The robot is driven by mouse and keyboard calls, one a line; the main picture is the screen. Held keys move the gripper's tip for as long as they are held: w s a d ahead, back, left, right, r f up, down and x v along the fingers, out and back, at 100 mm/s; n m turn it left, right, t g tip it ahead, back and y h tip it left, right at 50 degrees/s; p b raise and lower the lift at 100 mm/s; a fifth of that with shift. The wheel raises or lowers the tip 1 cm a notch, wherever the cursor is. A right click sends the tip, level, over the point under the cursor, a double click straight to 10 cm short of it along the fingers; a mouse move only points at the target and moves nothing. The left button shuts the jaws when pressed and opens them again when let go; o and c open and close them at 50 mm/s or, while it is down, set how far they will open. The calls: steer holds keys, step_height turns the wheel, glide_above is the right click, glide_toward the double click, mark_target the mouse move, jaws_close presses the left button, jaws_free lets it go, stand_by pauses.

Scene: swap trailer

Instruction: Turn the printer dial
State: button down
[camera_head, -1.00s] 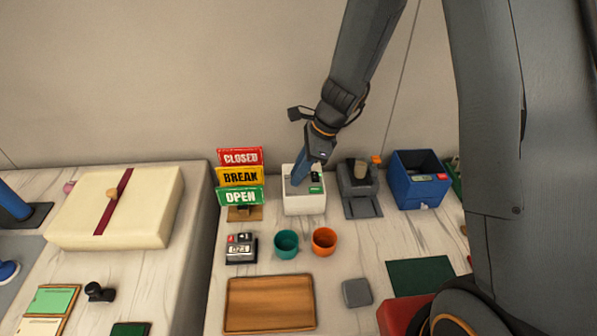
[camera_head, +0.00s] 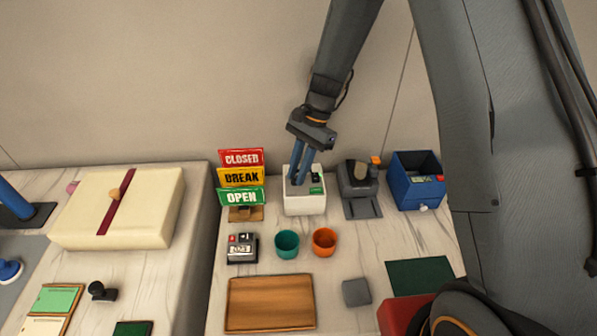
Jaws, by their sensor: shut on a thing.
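The printer (camera_head: 305,205) is a small white box with a dark and green panel at the right of its top. It stands at the back of the counter, right of the stacked signs. My gripper (camera_head: 297,181) points down onto the left part of its top, with both blue fingers showing. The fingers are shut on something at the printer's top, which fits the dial. The dial itself is hidden by the fingertips, so its angle cannot be told.
CLOSED, BREAK and OPEN signs (camera_head: 240,177) stand close on the left. A grey machine (camera_head: 359,188) and a blue bin (camera_head: 416,181) stand on the right. A teal cup (camera_head: 287,244), an orange cup (camera_head: 324,241) and a wooden tray (camera_head: 270,304) are in front.

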steer(key=shift+n, duration=0.5)
steer(key=c, duration=1.6)
jaws_free()
steer(key=shift+c, duration=0.2)
steer(key=shift+r, duration=0.1)
step_height(320, 180, up, 10)
steer(key=b, duration=0.2)
steer(key=shift+b, duration=0.35)
